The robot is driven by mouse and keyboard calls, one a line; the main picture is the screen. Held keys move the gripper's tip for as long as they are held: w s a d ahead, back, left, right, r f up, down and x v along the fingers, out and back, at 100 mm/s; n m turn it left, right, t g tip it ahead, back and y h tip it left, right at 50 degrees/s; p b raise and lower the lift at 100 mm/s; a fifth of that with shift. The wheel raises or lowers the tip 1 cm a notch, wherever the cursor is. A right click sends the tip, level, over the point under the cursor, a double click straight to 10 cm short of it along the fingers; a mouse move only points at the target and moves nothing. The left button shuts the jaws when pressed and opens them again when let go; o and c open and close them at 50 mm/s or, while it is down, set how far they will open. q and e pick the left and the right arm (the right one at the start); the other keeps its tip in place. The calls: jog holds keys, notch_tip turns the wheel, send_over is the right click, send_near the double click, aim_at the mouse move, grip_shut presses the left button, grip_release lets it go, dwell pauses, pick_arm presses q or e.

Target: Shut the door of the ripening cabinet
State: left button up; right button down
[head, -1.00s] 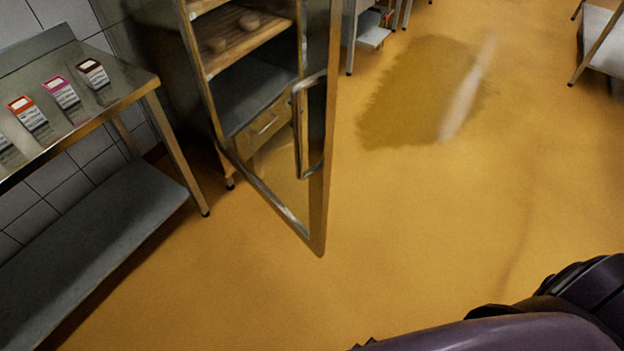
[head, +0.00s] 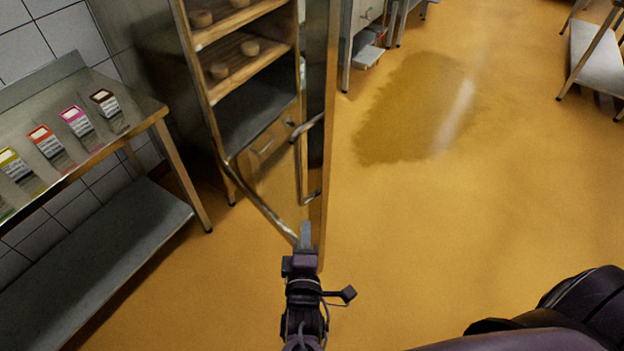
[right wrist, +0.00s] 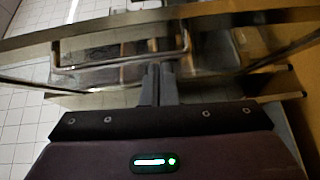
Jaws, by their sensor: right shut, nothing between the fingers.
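The ripening cabinet (head: 183,55) stands at the upper left of the head view, with wooden shelves holding round cheeses. Its framed glass door (head: 326,90) stands open, swung out toward me and seen nearly edge-on. A metal bar handle (head: 302,160) is on the door; it also shows across the right wrist view (right wrist: 120,66). My right gripper (head: 305,232) is shut and empty at the door's lower near end in the head view. In the right wrist view its fingertips (right wrist: 157,72) are close to the handle bar; I cannot tell whether they touch. My left gripper is not in view.
A steel table (head: 140,108) with several coloured cartons and a lower shelf (head: 100,250) stands at the left. Open yellow floor (head: 480,230) with a wet-looking patch lies to the right. Other steel furniture (head: 600,60) stands at the far right.

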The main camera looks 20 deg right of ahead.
notch_tip(320, 180, up, 2)
jog(key=r, duration=0.1)
jog(key=p, duration=0.2)
send_near(314, 175)
jog(key=shift+h, duration=0.3)
jog(key=x, duration=0.6)
jog(key=shift+a+f, duration=0.25)
